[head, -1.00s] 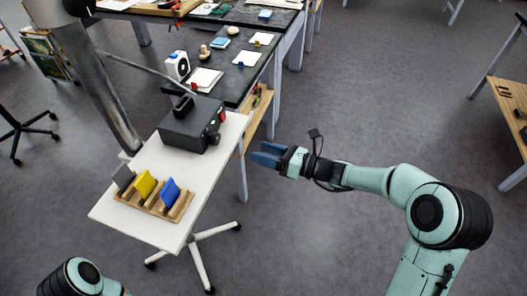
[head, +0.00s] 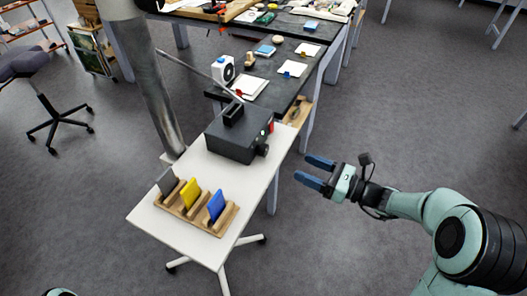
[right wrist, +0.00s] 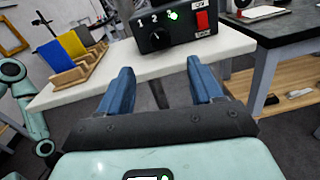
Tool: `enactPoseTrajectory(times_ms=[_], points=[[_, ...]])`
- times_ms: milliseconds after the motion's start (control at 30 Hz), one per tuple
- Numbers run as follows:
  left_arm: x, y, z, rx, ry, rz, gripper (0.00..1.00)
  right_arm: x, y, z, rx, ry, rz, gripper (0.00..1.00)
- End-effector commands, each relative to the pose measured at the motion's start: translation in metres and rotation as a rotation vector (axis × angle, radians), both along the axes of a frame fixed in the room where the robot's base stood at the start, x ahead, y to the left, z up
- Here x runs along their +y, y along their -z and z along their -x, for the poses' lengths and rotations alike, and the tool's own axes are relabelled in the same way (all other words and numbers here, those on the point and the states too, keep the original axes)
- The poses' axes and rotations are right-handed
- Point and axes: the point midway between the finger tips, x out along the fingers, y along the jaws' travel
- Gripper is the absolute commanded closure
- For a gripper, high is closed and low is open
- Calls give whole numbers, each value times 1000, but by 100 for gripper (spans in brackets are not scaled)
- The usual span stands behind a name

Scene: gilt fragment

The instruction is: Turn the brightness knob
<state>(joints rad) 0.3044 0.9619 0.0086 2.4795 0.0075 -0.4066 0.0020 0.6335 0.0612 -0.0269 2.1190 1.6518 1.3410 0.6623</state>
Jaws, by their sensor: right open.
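The black control box (head: 240,132) stands on the white cart top. Its dark round knob (head: 262,150) sticks out of the side facing my right gripper. In the right wrist view the knob (right wrist: 159,38) is on the front panel, beside the numbers 1 and 2, a green lit mark and a red switch. My right gripper (head: 312,171) is open and empty, right of the cart and apart from the knob. In the right wrist view its two blue fingers (right wrist: 160,74) point toward the box, with the knob seen between and beyond them. My left gripper is not in view.
A wooden rack (head: 218,226) with grey, yellow and blue plates stands on the near part of the white cart top (head: 155,222). A metal post (head: 157,90) rises at the cart's left. A dark bench (head: 290,88) with small items lies behind. Floor right of the cart is clear.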

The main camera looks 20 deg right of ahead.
Motion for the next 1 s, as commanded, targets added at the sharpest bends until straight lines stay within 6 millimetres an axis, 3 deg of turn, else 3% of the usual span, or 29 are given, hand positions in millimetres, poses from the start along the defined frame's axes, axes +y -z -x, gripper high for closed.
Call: enactPoseTrajectory(times_ms=[300,500,700,1000], points=[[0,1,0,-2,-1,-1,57,43,0,-54,0,-6,-3,35],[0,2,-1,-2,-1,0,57,62,0,-80,1,-3,-2,35],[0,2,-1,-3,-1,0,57,71,0,-91,0,-2,-1,35],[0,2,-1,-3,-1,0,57,71,0,-92,1,-1,-1,38]])
